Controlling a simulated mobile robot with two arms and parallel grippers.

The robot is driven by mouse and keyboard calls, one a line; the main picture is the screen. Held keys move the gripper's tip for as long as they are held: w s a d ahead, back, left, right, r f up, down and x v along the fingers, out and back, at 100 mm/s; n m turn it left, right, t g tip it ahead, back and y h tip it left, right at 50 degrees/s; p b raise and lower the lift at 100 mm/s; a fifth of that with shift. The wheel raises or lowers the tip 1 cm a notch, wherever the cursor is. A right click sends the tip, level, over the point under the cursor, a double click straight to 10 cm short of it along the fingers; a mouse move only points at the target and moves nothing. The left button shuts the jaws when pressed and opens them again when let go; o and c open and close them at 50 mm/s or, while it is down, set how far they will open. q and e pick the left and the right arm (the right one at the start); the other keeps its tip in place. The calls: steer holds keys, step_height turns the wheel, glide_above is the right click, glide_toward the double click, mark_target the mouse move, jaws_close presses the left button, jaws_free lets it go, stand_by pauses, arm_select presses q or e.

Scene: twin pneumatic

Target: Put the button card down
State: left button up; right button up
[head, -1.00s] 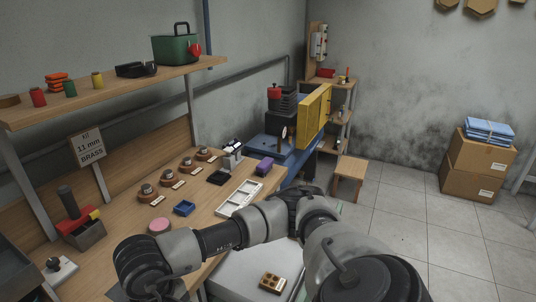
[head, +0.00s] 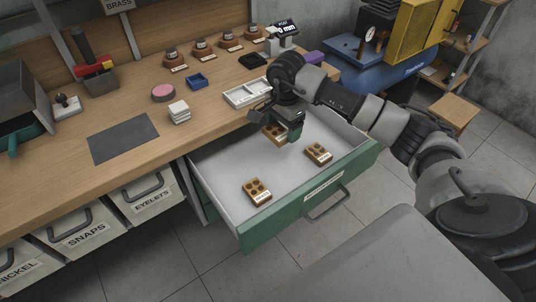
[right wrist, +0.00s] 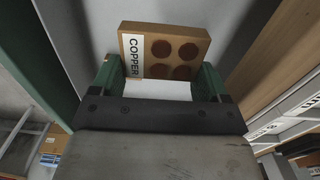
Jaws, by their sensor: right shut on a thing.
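My right gripper (head: 290,128) is inside the open green-fronted drawer (head: 225,168). It is shut on a brown button card (head: 274,134), which is partly hidden by the gripper in the head view. In the right wrist view this card (right wrist: 165,50) shows a COPPER label and several dark round buttons, between the green fingers (right wrist: 157,85). I cannot tell whether it touches the drawer floor. Two similar cards lie apart on the drawer floor, one near the front left (head: 257,191) and one at the right (head: 318,153). My left gripper is not in view.
The wooden workbench (head: 60,180) stands above the drawer, with a dark mat (head: 123,138), a stack of white cards (head: 179,112) and a white divided tray (head: 246,93). Labelled bins (head: 88,226) stand below. The drawer's left and middle floor is clear.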

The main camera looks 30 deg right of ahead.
glide_above(283, 157)
steer(key=shift+m, duration=0.3)
step_height(283, 157, down, 6)
steer(key=shift+r, duration=0.15)
steer(key=shift+f, duration=0.6)
step_height(283, 157, down, 3)
steer(key=shift+w+f, duration=0.1)
steer(key=shift+f, duration=0.1)
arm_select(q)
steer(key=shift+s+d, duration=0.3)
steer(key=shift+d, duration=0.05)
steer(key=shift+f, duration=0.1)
arm_select(e)
steer(key=shift+f, duration=0.1)
steer(key=o, duration=0.9)
steer(key=shift+r, duration=0.2)
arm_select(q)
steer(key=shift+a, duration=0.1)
arm_select(e)
step_height(283, 157, up, 12)
